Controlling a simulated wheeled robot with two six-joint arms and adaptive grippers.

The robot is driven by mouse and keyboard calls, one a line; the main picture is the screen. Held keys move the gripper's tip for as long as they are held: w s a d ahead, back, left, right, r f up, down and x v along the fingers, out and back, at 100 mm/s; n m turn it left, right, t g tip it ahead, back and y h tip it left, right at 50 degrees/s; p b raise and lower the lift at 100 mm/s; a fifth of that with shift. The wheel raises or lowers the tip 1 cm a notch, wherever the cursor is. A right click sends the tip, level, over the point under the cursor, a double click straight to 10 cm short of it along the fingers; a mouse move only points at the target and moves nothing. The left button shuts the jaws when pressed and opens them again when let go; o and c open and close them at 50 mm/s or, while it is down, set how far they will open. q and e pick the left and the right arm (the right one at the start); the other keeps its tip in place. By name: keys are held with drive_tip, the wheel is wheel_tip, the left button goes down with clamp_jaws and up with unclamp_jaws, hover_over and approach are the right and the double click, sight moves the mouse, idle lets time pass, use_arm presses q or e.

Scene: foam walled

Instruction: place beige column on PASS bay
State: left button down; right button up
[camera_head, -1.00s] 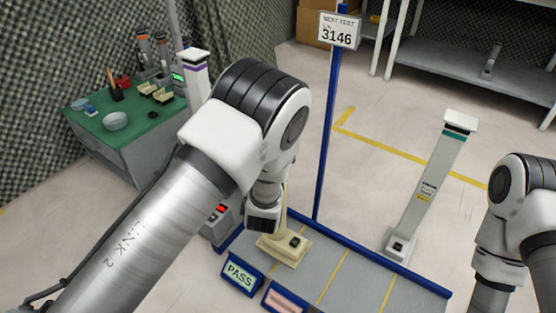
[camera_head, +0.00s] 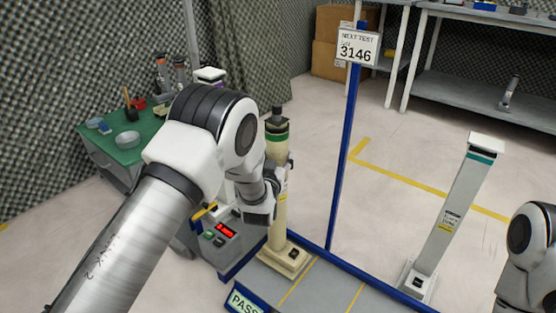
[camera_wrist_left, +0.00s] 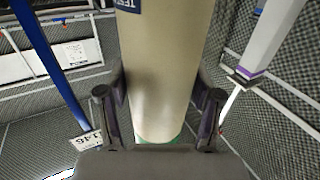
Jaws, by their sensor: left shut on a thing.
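The beige column (camera_head: 279,215) stands upright on its square base (camera_head: 285,259), with a green band near its dark top. Its base is in the first bay of the low blue-edged platform, behind the PASS sign (camera_head: 244,301). My left gripper (camera_head: 284,165) is shut on the column's upper part. In the left wrist view the column (camera_wrist_left: 168,70) runs between the two fingers (camera_wrist_left: 160,118). Whether the base bears fully on the platform cannot be told. My right arm shows at the right edge, its gripper out of view.
A blue post (camera_head: 345,150) with a 3146 sign (camera_head: 357,46) stands right of the column. A green-topped bench (camera_head: 129,143) stands back left.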

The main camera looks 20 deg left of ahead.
use_arm(q)
drive_tip(key=shift+w+f, duration=0.1)
drive_tip(key=shift+f, duration=0.4)
drive_tip(key=shift+r, duration=0.2)
drive_tip(key=shift+c, duration=1)
unclamp_jaws()
drive_tip(key=shift+f, duration=0.15)
use_arm(e)
drive_tip(key=shift+f, duration=0.4)
